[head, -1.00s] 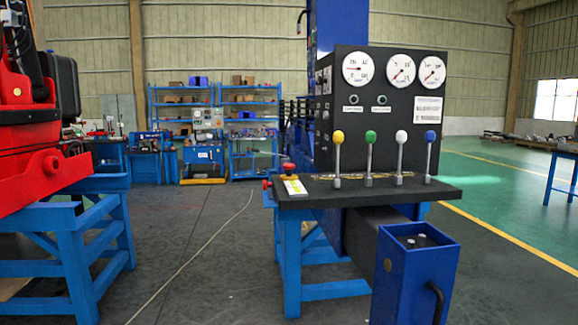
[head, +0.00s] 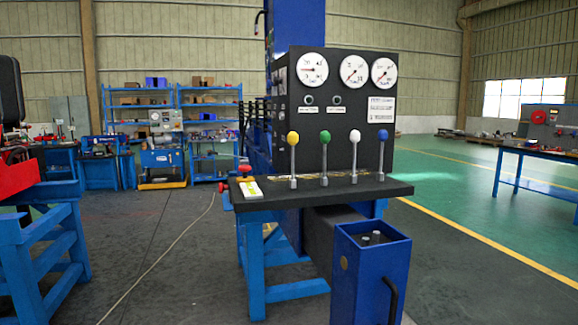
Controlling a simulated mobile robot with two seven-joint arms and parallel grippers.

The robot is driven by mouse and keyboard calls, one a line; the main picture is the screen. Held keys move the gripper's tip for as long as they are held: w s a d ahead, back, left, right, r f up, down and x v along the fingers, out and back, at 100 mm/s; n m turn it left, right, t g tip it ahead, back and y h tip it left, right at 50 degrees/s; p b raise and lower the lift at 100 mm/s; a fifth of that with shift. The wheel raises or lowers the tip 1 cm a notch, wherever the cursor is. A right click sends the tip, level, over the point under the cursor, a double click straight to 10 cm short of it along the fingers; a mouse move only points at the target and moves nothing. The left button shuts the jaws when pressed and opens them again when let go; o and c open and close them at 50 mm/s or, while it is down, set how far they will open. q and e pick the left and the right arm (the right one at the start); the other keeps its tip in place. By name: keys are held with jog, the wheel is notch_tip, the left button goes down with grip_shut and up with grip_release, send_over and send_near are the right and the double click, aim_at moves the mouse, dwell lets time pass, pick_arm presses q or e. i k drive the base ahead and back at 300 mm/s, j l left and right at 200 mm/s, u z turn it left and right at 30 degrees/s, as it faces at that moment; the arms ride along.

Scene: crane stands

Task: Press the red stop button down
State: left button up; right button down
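A red stop button (head: 246,169) stands on the left part of the black control desk (head: 340,191), behind a small white and yellow label plate (head: 250,189). Other red knobs stick out at the desk's left edge (head: 224,196). Several levers with yellow (head: 293,138), green (head: 325,137), white (head: 355,136) and blue (head: 383,135) knobs stand upright to the right of the button. Neither of my grippers shows in the head view. I cannot tell whether the button is pressed.
A black gauge panel (head: 345,110) rises behind the levers. A blue open box (head: 370,270) stands in front of the desk. A blue stand with a red machine part (head: 18,174) is at the left. A cable lies on the floor, which is otherwise clear at front left.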

aim_at(244, 169)
jog(key=i+j+z, duration=0.2)
jog(key=z, duration=0.25)
jog(key=i+j+z, duration=0.15)
jog(key=z, duration=0.25)
jog(key=i+j+z, duration=0.2)
jog(key=j, duration=0.2)
jog(key=i+j+z, duration=0.2)
jog(key=j, duration=0.2)
jog(key=i+j, duration=0.1)
jog(key=j, duration=0.3)
jog(key=i+j, duration=0.1)
jog(key=j, duration=0.3)
jog(key=i+j, duration=0.1)
jog(key=j, duration=0.25)
jog(key=i+j+z, duration=0.1)
jog(key=j, duration=0.3)
jog(key=k+j+u, duration=0.2)
jog(key=i, duration=0.25)
